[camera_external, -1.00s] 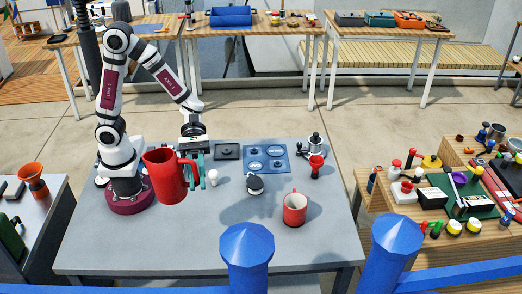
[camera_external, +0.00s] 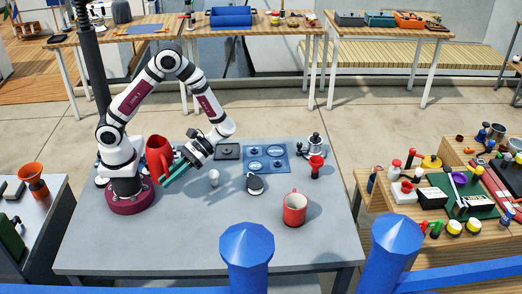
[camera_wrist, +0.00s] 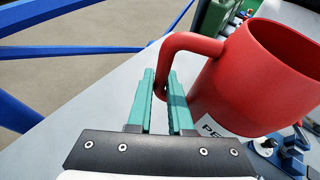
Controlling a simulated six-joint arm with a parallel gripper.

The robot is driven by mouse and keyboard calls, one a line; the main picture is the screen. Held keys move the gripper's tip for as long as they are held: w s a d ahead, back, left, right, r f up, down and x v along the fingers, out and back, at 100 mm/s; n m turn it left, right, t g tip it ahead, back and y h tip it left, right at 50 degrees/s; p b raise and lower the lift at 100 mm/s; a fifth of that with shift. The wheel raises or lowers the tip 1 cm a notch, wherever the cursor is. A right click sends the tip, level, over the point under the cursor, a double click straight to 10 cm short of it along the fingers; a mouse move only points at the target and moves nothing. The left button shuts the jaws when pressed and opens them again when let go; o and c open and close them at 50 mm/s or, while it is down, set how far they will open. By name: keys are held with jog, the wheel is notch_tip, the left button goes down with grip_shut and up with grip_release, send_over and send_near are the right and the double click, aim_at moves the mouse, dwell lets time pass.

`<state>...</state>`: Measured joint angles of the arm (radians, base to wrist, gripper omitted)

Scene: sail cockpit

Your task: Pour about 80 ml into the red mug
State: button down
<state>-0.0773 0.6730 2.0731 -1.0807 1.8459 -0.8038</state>
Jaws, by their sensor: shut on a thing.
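A red pitcher (camera_external: 158,158) is held in the air at the left of the grey table, close to my arm's base. In the wrist view the red pitcher (camera_wrist: 262,80) has its handle between the green fingers of my gripper (camera_wrist: 163,85), which is shut on it. My gripper (camera_external: 173,176) also shows in the external view, to the right of the pitcher. The pitcher looks slightly tilted; what is inside is hidden. The red mug (camera_external: 294,210) stands upright on the right front of the table, well apart from the pitcher. Its contents cannot be made out.
A white rounded object (camera_external: 213,178) and a dark-topped white jar (camera_external: 255,185) stand between pitcher and mug. Behind are a blue plate (camera_external: 281,166), a dark square plate (camera_external: 228,152), a metal pot (camera_external: 315,143) and a small red-topped item (camera_external: 316,163). Blue posts (camera_external: 247,250) stand in front.

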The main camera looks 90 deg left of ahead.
jog(key=a+m+y, duration=0.1)
jog(key=a, duration=0.1)
jog(key=a+f+m+g+y, duration=0.1)
jog(key=a+m+y, duration=0.1)
jog(key=a+m+g+y, duration=0.1)
jog(key=y, duration=0.1)
jog(key=shift+a+f, duration=0.25)
jog(key=shift+a, duration=0.15)
jog(key=w+a+r+m+t+y, duration=0.2)
jog(key=w+a+m+t+y, duration=0.5)
jog(key=a+m+y, duration=0.7)
jog(key=w+a+r+m+t+y, duration=0.1)
jog(key=w+r+m+t, duration=0.1)
jog(key=w+m+t, duration=0.25)
jog(key=w+a+r+m+t+y, duration=0.1)
jog(key=w+a+r+m+t, duration=0.1)
jog(key=w+m+t, duration=0.3)
jog(key=w+d+r+m+t+h, duration=0.3)
jog(key=w+m+t, duration=0.1)
jog(key=w, duration=0.2)
jog(key=w+d+r+m+t+h, duration=0.2)
jog(key=w+d+m+t+h, duration=0.15)
jog(key=w, duration=0.25)
jog(key=shift+m+y, duration=0.3)
jog(key=shift+y, duration=0.15)
jog(key=f, duration=1.1)
jog(key=a+f, duration=0.1)
jog(key=f, duration=0.5)
jog(key=shift+w, duration=0.15)
jog(key=shift+r, duration=0.1)
